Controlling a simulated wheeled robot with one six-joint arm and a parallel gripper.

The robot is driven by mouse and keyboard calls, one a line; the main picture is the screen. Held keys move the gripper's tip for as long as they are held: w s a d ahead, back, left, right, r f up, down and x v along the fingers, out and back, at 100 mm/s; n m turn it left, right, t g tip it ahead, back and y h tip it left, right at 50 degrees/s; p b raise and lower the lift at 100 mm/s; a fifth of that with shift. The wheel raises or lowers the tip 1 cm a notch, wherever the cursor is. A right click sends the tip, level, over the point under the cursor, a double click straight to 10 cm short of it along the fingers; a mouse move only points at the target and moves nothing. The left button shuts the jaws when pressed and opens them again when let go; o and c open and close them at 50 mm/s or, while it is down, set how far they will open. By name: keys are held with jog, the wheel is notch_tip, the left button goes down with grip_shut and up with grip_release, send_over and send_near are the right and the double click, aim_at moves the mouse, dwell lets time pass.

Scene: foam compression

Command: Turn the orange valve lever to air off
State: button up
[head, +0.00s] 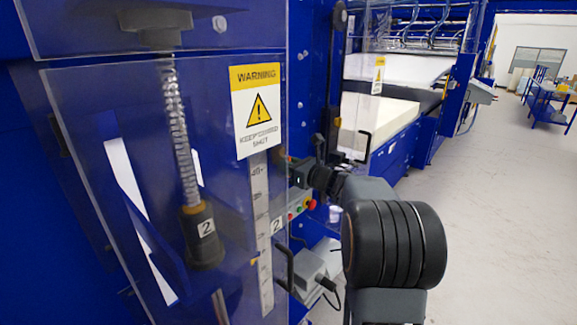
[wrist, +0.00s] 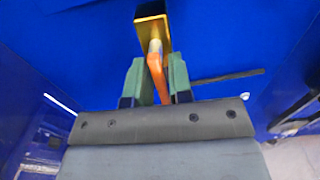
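The orange valve lever (wrist: 156,76) extends from a brass valve body (wrist: 152,32) on a blue panel in the wrist view. It slants slightly between the two green fingers of my gripper (wrist: 158,82). The fingers flank it closely, one on each side, and I cannot tell whether both press on it. The lever's near end is hidden by the gripper body. In the head view my gripper (head: 293,170) is at the machine's side by the edge of the clear guard, and the lever is mostly hidden there.
A clear guard (head: 95,110) with a warning sign (head: 256,108) stands left of my arm. A black handle (head: 287,268) and a grey box (head: 312,268) are below. A foam block (head: 385,118) lies on the machine behind. Open floor (head: 490,220) is at right.

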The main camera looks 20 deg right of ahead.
grip_shut()
jog(key=shift+a+f+m+b, duration=0.1)
jog(key=shift+m+b, duration=0.3)
jog(key=shift+b, duration=0.1)
jog(key=shift+s+a+r+m+p, duration=0.15)
jog(key=shift+a+r+m+p, duration=0.2)
jog(key=shift+m, duration=2.5)
jog(key=shift+s+a+r+m, duration=0.15)
jog(key=shift+r+m, duration=0.25)
jog(key=shift+m, duration=2.4)
jog(key=shift+s+a+r+m+p, duration=0.1)
jog(key=shift+a+r+m+p, duration=0.2)
jog(key=shift+m, duration=2.55)
jog(key=shift+r, duration=0.1)
jog(key=shift+o, duration=1.6)
grip_release()
